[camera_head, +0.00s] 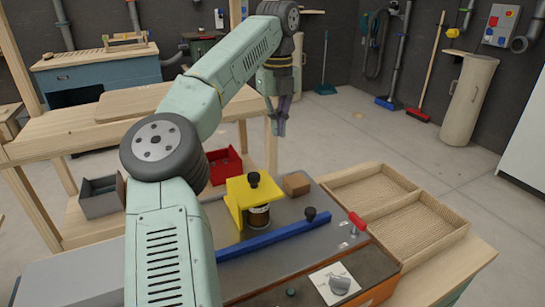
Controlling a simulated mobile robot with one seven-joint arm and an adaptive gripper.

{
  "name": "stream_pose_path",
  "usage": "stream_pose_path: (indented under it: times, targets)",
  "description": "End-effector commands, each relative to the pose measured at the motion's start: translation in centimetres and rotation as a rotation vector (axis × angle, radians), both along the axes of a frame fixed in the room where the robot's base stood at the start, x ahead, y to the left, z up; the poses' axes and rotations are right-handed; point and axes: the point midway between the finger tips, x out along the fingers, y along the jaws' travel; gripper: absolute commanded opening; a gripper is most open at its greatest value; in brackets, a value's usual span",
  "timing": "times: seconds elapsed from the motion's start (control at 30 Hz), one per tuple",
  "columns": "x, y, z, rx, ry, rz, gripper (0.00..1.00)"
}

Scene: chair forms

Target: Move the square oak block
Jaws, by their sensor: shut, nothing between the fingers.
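A small brown wooden block (297,184) sits on the dark machine table, just right of the yellow guard; it looks like the square oak block. My gripper (281,131) hangs pointing down above and behind the block, apart from it. Its dark fingers are together with nothing between them. The far side of the block is hidden.
A yellow guard (239,195) with a black knob stands left of the block. A blue bar (275,237) lies in front. A red-handled clamp (357,222) is at right. Divided wooden trays (412,226) are at the right edge. A red bin (224,168) stands behind left.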

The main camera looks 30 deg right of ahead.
Motion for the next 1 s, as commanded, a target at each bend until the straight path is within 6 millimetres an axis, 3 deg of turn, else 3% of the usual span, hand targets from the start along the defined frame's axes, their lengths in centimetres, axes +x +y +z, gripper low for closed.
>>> stream_pose_path:
  times: [0.17, 0.57, 0.8, 1.0]
  targets:
    - [0.0, 0.0, -1.7, 0.001, 0.003, -0.001, 0.00]
    - [-0.1, 0.1, -9.8, 0.000, 0.005, -0.001, 0.00]
    - [-2.9, 0.2, -9.9, -0.001, 0.001, -0.003, 0.00]
    - [-4.0, 0.2, -10.0, -0.002, 0.002, -0.002, 0.00]
